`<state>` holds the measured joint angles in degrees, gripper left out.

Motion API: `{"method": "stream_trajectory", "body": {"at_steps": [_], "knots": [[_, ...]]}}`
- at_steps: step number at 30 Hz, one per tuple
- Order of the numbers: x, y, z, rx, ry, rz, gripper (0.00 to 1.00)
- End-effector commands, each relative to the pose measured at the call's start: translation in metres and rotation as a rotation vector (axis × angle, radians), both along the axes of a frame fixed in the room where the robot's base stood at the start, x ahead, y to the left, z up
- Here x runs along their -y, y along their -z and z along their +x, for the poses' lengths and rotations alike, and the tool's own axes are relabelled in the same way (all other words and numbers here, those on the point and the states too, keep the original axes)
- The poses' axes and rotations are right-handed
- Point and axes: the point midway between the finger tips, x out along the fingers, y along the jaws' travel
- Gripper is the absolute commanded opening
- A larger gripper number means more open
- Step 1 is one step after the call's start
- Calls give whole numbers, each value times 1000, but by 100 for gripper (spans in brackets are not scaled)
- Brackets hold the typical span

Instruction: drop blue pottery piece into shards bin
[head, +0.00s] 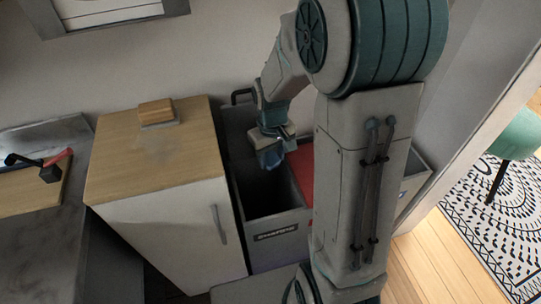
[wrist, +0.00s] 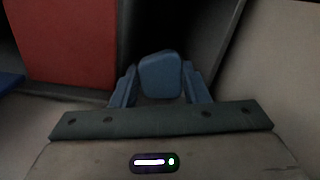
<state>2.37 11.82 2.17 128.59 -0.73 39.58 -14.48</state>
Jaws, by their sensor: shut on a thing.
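The blue pottery piece (wrist: 160,75) is between the two fingers of my gripper (wrist: 158,92) in the wrist view, and the gripper is shut on it. In the head view the piece (head: 270,158) hangs below my gripper (head: 272,146), over the dark open bin (head: 277,236). This bin has a label on its front that I cannot read clearly. The piece is apart from the visible bin walls. The bin's floor is dark.
A white cabinet with a wooden top (head: 150,160) stands left of the bin, with a wooden block (head: 156,112) on it. A red panel or lid (head: 302,170) is right of the opening. A dark counter (head: 40,225) with tools is at far left.

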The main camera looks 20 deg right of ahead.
Motion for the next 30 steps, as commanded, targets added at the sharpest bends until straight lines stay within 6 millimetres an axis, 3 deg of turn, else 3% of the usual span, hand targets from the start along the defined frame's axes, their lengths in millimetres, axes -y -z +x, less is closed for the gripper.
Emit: {"method": "stream_trajectory", "body": {"at_steps": [13,24,25,27,30], "knots": [[0,52,0,-2,0,0,18],[0,56,0,0,0,0,18],[0,56,0,0,0,0,46],[0,56,0,0,0,0,66],[0,56,0,0,0,0,66]]}}
